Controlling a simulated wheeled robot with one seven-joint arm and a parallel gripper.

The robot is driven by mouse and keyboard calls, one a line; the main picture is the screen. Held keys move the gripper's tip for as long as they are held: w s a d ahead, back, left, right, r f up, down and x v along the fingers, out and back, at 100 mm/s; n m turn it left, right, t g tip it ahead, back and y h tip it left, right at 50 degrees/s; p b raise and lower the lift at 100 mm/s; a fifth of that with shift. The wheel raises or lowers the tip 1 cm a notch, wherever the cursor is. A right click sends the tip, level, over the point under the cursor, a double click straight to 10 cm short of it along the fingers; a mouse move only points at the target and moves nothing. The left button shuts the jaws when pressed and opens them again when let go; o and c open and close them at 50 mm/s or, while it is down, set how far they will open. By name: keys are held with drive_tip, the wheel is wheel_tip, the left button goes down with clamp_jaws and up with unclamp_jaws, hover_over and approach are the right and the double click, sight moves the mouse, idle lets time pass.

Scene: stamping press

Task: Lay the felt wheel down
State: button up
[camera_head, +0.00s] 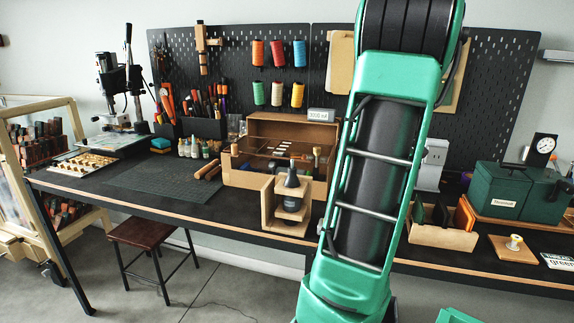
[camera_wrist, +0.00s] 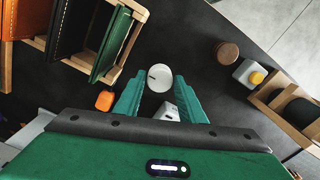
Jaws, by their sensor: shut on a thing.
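In the wrist view my gripper (camera_wrist: 159,88) reaches over the dark worktop with its two green fingers apart. A white round disc, which looks like the felt wheel (camera_wrist: 160,76), sits between the fingertips, its flat face with a small dark mark towards the camera. The fingers are shut on it. How far it is above the worktop I cannot tell. A small pale block (camera_wrist: 168,111) shows behind it between the fingers. In the head view my green arm hides the gripper and the wheel.
A wooden rack (camera_wrist: 138,12) with orange, black and green leather pieces stands upper left. An orange item (camera_wrist: 105,100) lies left of the fingers. A brown round piece (camera_wrist: 227,52), a white-and-yellow bottle (camera_wrist: 249,73) and a wooden stand (camera_wrist: 266,98) are right. Dark worktop between is clear.

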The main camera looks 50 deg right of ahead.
drive_tip(key=shift+f, duration=2.1)
drive_tip(key=o, duration=1.2)
drive_tip(key=shift+r, duration=0.1)
wheel_tip(320, 180, up, 11)
drive_tip(key=shift+w+f, duration=0.1)
drive_tip(key=shift+f, duration=0.05)
